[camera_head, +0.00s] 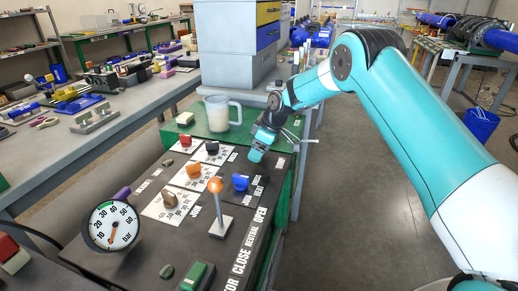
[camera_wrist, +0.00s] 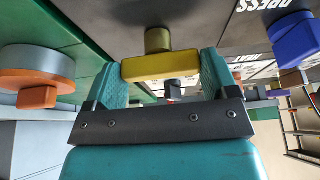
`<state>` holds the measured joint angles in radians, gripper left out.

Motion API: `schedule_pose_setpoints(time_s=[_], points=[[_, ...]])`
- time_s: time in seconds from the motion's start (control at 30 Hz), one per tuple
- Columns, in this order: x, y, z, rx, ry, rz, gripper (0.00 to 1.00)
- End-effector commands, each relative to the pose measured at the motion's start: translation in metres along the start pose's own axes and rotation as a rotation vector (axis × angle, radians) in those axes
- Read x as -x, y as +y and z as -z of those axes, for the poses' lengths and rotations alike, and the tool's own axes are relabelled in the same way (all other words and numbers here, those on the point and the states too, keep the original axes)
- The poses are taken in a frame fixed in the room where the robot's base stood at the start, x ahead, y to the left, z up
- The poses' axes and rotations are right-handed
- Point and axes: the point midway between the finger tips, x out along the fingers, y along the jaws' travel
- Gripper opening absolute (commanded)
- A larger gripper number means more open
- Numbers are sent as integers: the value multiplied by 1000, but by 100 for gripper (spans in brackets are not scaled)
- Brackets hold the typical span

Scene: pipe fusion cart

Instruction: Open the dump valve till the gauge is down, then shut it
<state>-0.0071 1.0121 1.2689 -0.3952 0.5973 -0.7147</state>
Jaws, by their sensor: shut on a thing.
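The dump valve shows in the wrist view as a yellow bar handle (camera_wrist: 160,66) on a short round olive stem. My gripper (camera_wrist: 165,85) is shut on this handle, one teal finger at each end of it. In the head view my gripper (camera_head: 257,153) is at the far right part of the dark panel and hides the handle. The handle lies crosswise between the fingers. The round white gauge (camera_head: 113,226) stands at the panel's near left. Its orange needle points down, near the bottom of the dial; the exact reading is too small to tell.
The dark panel (camera_head: 150,258) carries an orange-balled lever (camera_head: 216,187), a blue knob (camera_head: 240,182), an orange knob (camera_head: 193,170), a red knob (camera_head: 185,140) and a green switch (camera_head: 198,276). A clear jug (camera_head: 219,113) stands behind on green. Open floor lies to the right.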

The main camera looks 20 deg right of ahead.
Motion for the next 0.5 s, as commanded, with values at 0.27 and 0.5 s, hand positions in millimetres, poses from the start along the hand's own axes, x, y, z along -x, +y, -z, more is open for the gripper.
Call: schedule_pose_setpoints(time_s=[0.27,0.5], points=[[0,0,1,2,1,-1,100],[14,1,1,1,2,-2,100]])
